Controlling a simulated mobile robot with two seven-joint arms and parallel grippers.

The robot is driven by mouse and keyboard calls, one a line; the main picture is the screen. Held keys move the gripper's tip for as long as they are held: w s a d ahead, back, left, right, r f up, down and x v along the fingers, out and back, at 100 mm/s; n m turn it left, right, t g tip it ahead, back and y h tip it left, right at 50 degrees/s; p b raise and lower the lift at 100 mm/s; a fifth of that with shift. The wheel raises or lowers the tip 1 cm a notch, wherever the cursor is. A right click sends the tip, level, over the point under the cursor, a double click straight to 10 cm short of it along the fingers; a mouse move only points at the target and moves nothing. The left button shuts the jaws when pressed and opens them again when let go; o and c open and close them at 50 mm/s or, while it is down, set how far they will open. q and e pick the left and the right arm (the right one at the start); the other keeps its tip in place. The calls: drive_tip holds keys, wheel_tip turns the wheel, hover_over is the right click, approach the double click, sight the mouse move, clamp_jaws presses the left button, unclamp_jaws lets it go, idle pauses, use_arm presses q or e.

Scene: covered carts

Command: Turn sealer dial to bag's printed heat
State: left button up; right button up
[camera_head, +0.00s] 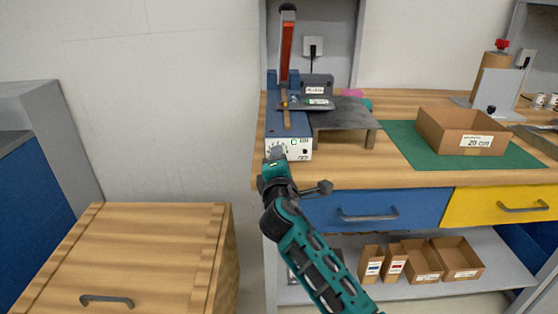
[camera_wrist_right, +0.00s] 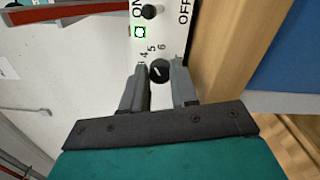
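The heat sealer (camera_head: 299,149) stands on the wooden bench with its red-and-grey lever arm (camera_head: 286,50) raised. Its white front panel carries a small black dial (camera_wrist_right: 160,71) with a pale pointer mark; the numbers 4, 5 and 6 show beside it. My right gripper (camera_head: 277,153) is at the panel. In the wrist view, its two fingers (camera_wrist_right: 159,78) stand apart on either side of the dial, with narrow gaps showing. A dark bag (camera_head: 305,104) with a white label lies across the sealer; its print is too small to read. My left gripper is out of view.
A grey stand (camera_head: 345,117) adjoins the sealer on its right. A green mat (camera_head: 408,145) bears a cardboard box (camera_head: 464,132) marked 20 cm. Blue (camera_head: 375,209) and yellow (camera_head: 500,204) drawers lie below the bench top. A wooden cabinet (camera_head: 125,250) stands at lower left.

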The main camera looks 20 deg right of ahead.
drive_tip(key=o, duration=0.4)
drive_tip(key=shift+f, duration=0.1)
